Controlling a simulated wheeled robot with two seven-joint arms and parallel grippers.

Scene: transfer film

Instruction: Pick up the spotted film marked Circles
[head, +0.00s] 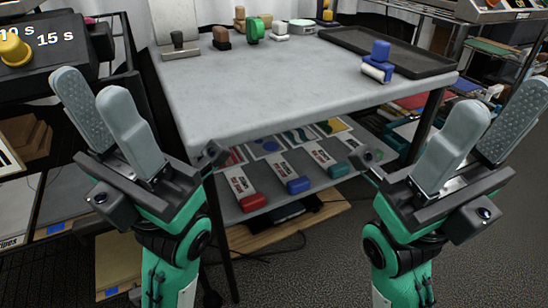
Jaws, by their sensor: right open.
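Several patterned films lie on the lower shelf of the grey table. One has a blue round pattern (268,147); I cannot read the word Circles on any of them. In front of the films are white labelled pieces with a red block (252,202), a blue block (298,185) and a teal block (340,170). My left gripper (91,86) is open and empty at the left, before the black machine. My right gripper (497,108) is open and empty at the right. Both are apart from the films.
The grey tabletop (270,90) is mostly clear, with stamp-like tools along its back. A blue-and-white roller (378,62) stands by a black tray (400,52). A black machine (50,48) with a yellow knob is at the left. A label ending "ripes" (12,242) shows lower left.

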